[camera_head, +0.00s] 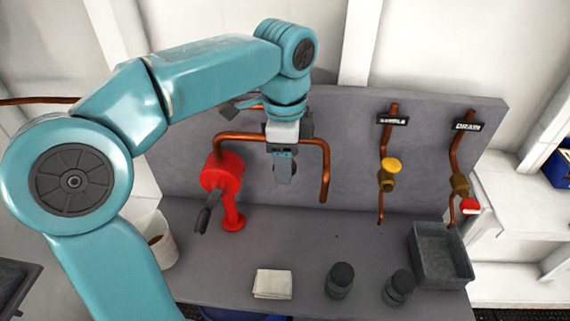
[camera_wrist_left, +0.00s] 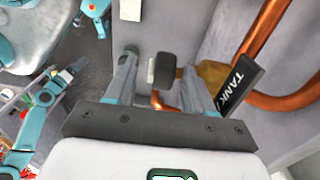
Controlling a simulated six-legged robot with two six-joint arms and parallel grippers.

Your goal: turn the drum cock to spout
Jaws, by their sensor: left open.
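My left gripper (camera_head: 284,178) hangs in front of the grey panel, under the copper pipe arch. In the left wrist view its two fingers (camera_wrist_left: 160,92) are apart. A dark handle end (camera_wrist_left: 166,69) stands between them, with a gap visible on the left side; contact on the right is unclear. A brass cock body (camera_wrist_left: 213,74) is behind the right finger, beside a black plate reading TANK (camera_wrist_left: 238,82). In the head view my gripper mostly hides this cock. The handle's direction and a SPOUT mark cannot be read. My right gripper is not identifiable.
A red hand pump (camera_head: 224,185) stands left of the gripper. Right are the SAMPLE valve with yellow knob (camera_head: 391,164) and DRAIN valve with red knob (camera_head: 469,206). A grey tray (camera_head: 440,250), dark jars (camera_head: 340,279) and folded cloth (camera_head: 273,284) lie on the bench.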

